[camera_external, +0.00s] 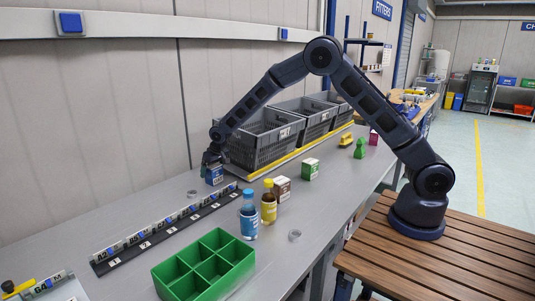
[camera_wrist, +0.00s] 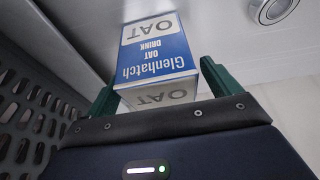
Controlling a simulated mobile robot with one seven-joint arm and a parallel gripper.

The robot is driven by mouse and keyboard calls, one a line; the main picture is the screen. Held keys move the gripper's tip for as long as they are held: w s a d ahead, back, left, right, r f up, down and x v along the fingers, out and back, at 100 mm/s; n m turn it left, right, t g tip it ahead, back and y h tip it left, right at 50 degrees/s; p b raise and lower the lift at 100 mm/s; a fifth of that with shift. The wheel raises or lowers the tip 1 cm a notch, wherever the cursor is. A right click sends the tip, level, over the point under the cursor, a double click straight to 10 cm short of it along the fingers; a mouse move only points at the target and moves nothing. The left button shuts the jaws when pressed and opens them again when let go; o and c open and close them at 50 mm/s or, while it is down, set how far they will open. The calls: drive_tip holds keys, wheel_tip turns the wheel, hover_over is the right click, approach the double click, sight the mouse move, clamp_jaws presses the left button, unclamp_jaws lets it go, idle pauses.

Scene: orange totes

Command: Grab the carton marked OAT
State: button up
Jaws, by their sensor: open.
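The OAT carton is a small blue and white box (camera_wrist: 157,55) printed "Glenhatch OAT DRINK"; it appears upside down in the wrist view. In the external view the blue carton (camera_external: 213,175) stands on the grey bench, just below my gripper (camera_external: 213,157). In the wrist view the two green fingers of my gripper (camera_wrist: 158,88) are apart, one on each side of the carton's near end. I cannot tell whether either finger touches it.
A grey crate (camera_external: 258,148) stands close right of the carton, its slotted wall (camera_wrist: 30,110) near my gripper. A labelled black rail (camera_external: 165,230), blue bottle (camera_external: 249,217), yellow bottle (camera_external: 268,204), brown carton (camera_external: 282,188), green carton (camera_external: 310,169) and green divided tray (camera_external: 205,265) are on the bench.

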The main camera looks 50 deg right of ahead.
drive_tip(key=c, duration=1.3)
drive_tip(key=shift+o, duration=0.3)
